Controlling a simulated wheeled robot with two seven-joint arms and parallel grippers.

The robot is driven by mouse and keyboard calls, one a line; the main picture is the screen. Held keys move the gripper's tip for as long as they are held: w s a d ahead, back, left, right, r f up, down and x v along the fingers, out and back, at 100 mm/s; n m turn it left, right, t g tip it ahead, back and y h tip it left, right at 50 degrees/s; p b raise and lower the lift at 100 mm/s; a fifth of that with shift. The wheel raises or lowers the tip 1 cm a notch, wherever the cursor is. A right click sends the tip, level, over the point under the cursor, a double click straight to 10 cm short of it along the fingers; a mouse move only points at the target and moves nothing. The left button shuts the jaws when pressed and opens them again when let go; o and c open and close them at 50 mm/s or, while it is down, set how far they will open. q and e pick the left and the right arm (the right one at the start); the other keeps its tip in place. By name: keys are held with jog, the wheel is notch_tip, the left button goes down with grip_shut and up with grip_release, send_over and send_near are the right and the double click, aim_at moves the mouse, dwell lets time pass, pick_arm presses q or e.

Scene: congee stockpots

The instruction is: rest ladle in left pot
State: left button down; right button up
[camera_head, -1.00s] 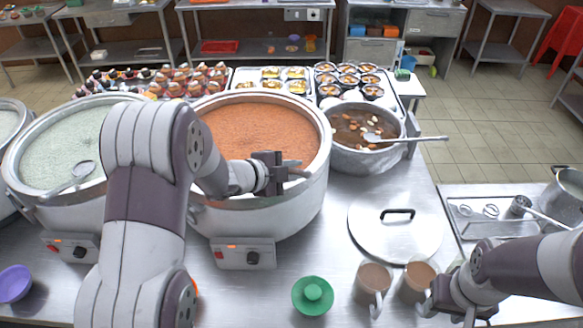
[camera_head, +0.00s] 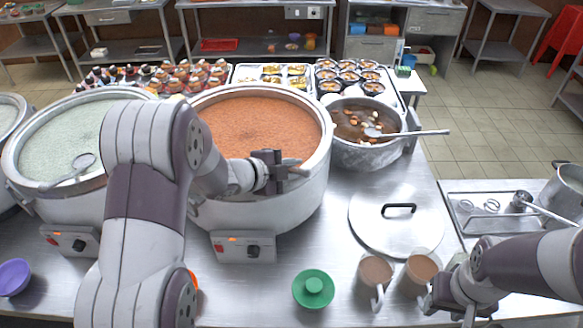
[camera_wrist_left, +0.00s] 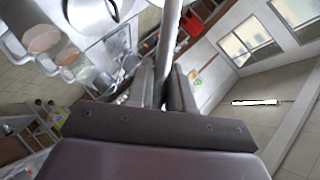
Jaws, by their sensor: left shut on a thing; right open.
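My left gripper (camera_head: 283,172) is over the near part of the wide pot (camera_head: 270,215) of orange-red congee. It is shut on a thin metal rod (camera_wrist_left: 169,45), seen between the fingers in the left wrist view, which looks like a ladle handle; its bowl is not seen. Left of my arm, a pot (camera_head: 28,192) of pale green congee holds a ladle (camera_head: 82,162) with its bowl on the near side. Part of another pot (camera_head: 8,118) shows at the left edge. My right gripper (camera_head: 442,296) is open, close beside the right mug (camera_head: 422,268).
A smaller soup pot (camera_head: 365,155) with a ladle (camera_head: 415,133) stands behind a flat lid (camera_head: 395,228). Trays of food line the back.

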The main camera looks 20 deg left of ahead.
pick_arm(q)
jog(key=shift+w+f, duration=0.1)
jog(key=shift+f, duration=0.1)
jog(key=shift+f+b, duration=0.15)
jog(key=shift+b, duration=0.15)
jog(key=c, duration=0.9)
grip_release()
jog(key=shift+c, duration=0.2)
jog(key=b+v, duration=0.1)
jog(key=v, duration=1.1)
jog(key=shift+s+a+b, duration=0.2)
jog(key=shift+s+b, duration=0.15)
